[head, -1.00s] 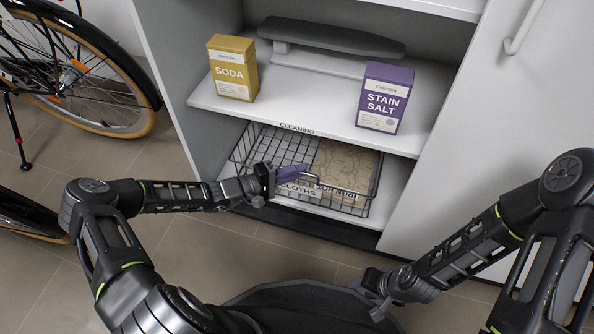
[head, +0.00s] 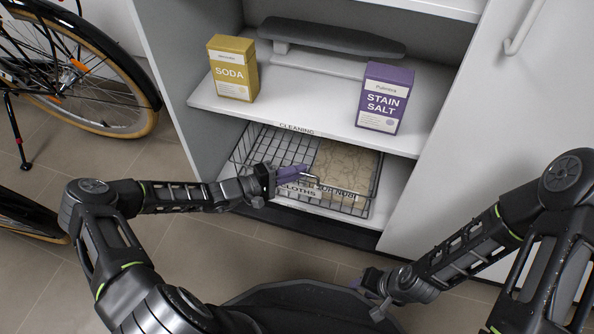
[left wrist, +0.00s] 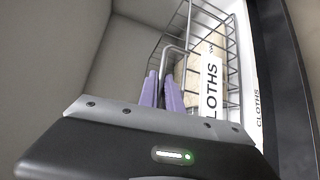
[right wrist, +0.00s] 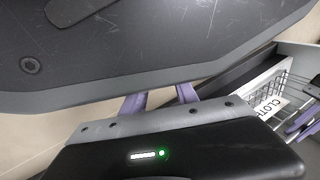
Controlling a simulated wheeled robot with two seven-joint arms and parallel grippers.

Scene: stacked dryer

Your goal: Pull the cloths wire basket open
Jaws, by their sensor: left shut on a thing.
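The cloths wire basket (head: 375,188) sits on the cabinet's lowest shelf, below the CLEANING shelf.
The shelf (head: 290,112) above holds a yellow SODA box (head: 232,70), a purple STAIN SALT box (head: 385,98) and a dark ironing board (head: 330,38). A closed white door (head: 490,140) is at right. A bicycle (head: 75,70) stands at left. The floor before the cabinet is clear.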

